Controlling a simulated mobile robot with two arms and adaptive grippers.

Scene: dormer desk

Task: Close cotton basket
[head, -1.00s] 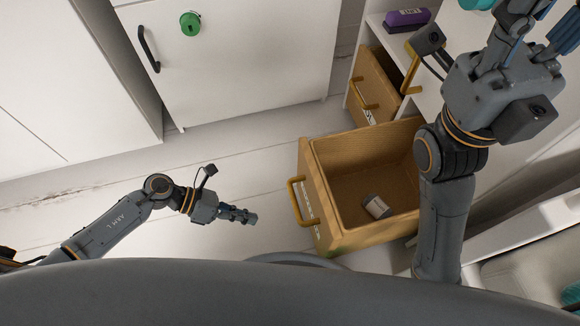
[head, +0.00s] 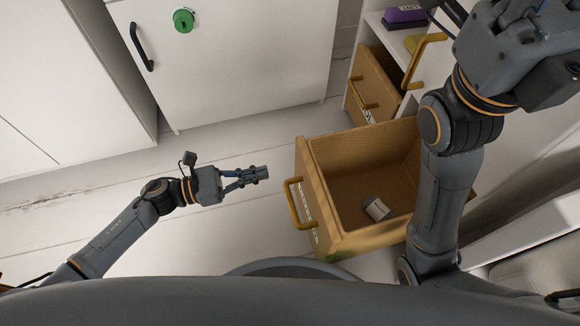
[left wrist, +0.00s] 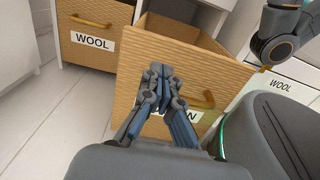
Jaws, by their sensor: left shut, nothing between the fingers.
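The cotton basket (head: 305,160) is a tan woven drawer, pulled out from the white shelf unit, with a gold handle (head: 294,203) on its front. A small grey-and-white cylinder (head: 377,208) lies inside. My left gripper (head: 262,174) is shut and empty, a short way left of the basket front and apart from it. In the left wrist view the shut fingers (left wrist: 162,72) overlap the basket front (left wrist: 135,75) and hide part of its label, which shows a final N. My right gripper is at the top right, its fingers largely cut off by the frame edge.
A basket labelled WOOL (left wrist: 92,42) sits left of it in the left wrist view. White cabinets (head: 230,60) stand at the back, one with a black handle and a green round object (head: 184,20). A purple object (head: 403,16) lies on the shelf. The floor left of the basket is clear.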

